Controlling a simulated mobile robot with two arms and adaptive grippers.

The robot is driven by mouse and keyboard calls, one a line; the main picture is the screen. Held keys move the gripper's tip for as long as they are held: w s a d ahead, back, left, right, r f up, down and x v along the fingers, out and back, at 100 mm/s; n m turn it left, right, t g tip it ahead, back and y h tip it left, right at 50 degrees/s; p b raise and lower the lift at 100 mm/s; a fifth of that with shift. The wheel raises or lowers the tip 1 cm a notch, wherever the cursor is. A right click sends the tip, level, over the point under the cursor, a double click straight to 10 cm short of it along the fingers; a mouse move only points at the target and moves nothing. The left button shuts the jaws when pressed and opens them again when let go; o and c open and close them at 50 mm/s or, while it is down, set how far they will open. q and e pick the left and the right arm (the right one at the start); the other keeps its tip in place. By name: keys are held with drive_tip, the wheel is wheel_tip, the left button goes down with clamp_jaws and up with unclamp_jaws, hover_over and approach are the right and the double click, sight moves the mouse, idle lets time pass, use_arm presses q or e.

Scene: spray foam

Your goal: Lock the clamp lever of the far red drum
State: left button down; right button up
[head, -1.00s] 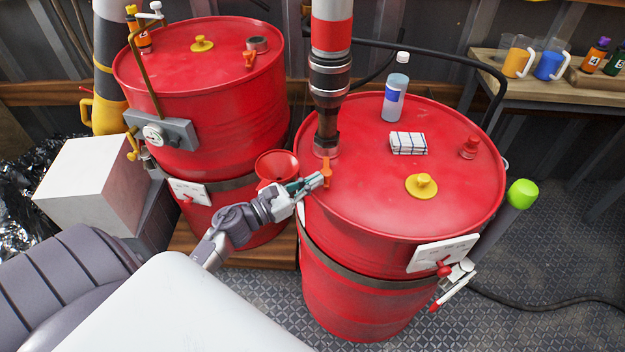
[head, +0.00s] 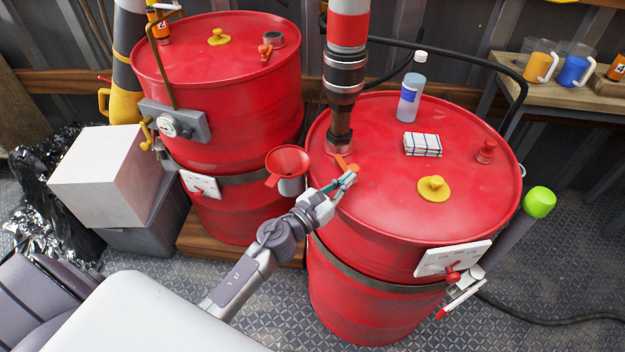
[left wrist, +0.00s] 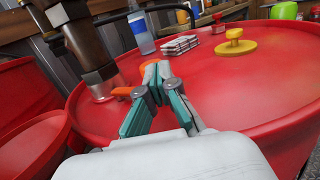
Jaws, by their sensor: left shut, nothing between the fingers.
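Two red drums stand in the head view: one at the back left (head: 220,100) and one at the front right (head: 385,225). My left gripper (head: 348,180) is shut with nothing between its fingers, over the left rim of the right drum. Its fingertips (left wrist: 157,72) are at a small orange lever (head: 341,161) beside the pipe foot and partly hide it; I cannot tell if they touch. In the left wrist view, orange parts (left wrist: 122,91) show left of and behind the fingertips. The left drum has another orange lever (head: 266,52) on its lid. My right gripper is out of view.
A striped pipe (head: 345,75) rises from the right drum's lid. A bottle (head: 410,98), a folded cloth (head: 422,144) and a yellow knob (head: 433,188) are on the lid. A red funnel (head: 288,162) is between the drums. A gauge box (head: 175,124) is on the left drum.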

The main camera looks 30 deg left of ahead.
use_arm(q)
drive_tip(key=shift+w+d, duration=0.1)
drive_tip(key=shift+d, duration=0.15)
drive_tip(key=n+y, duration=0.1)
drive_tip(key=y, duration=0.2)
drive_tip(key=shift+w+d+n+t+b, duration=0.2)
drive_tip(key=shift+d+n+t+b, duration=0.15)
drive_tip(key=shift+n+t, duration=0.05)
drive_tip(key=shift+w+d+n+y, duration=0.2)
drive_tip(key=shift+n+y, duration=0.2)
drive_tip(key=shift+y, duration=0.5)
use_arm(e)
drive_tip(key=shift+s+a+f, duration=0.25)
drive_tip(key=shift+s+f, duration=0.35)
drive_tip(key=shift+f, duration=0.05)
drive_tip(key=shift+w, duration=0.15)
use_arm(q)
drive_tip(key=shift+a+f, duration=0.1)
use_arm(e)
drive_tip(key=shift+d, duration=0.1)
